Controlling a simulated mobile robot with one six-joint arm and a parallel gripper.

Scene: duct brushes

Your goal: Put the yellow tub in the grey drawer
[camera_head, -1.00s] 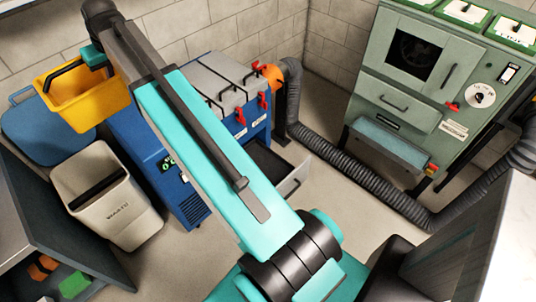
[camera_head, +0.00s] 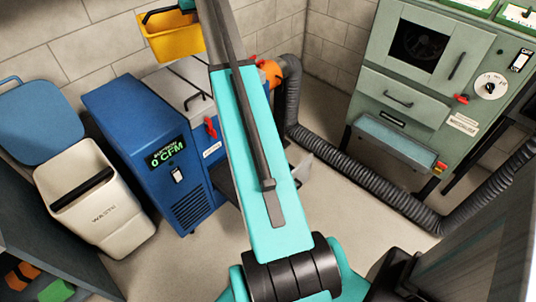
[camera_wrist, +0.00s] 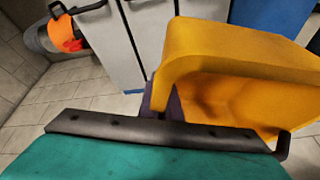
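The yellow tub (camera_head: 174,38) hangs in the air at the top of the head view, above the blue machine, its near part cut by my arm. In the wrist view the tub (camera_wrist: 235,60) fills the upper right, its rim up against a dark finger of my gripper (camera_wrist: 166,98). My gripper is shut on the tub; the fingertips are mostly hidden. The grey drawer (camera_head: 303,168) stands pulled out low at the front of the blue machine. My arm hides most of it in the head view.
A waste bin (camera_head: 95,210) with a blue lid stands at left. A ribbed hose (camera_head: 375,185) runs along the floor to a green cabinet (camera_head: 425,85). Floor between them is clear.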

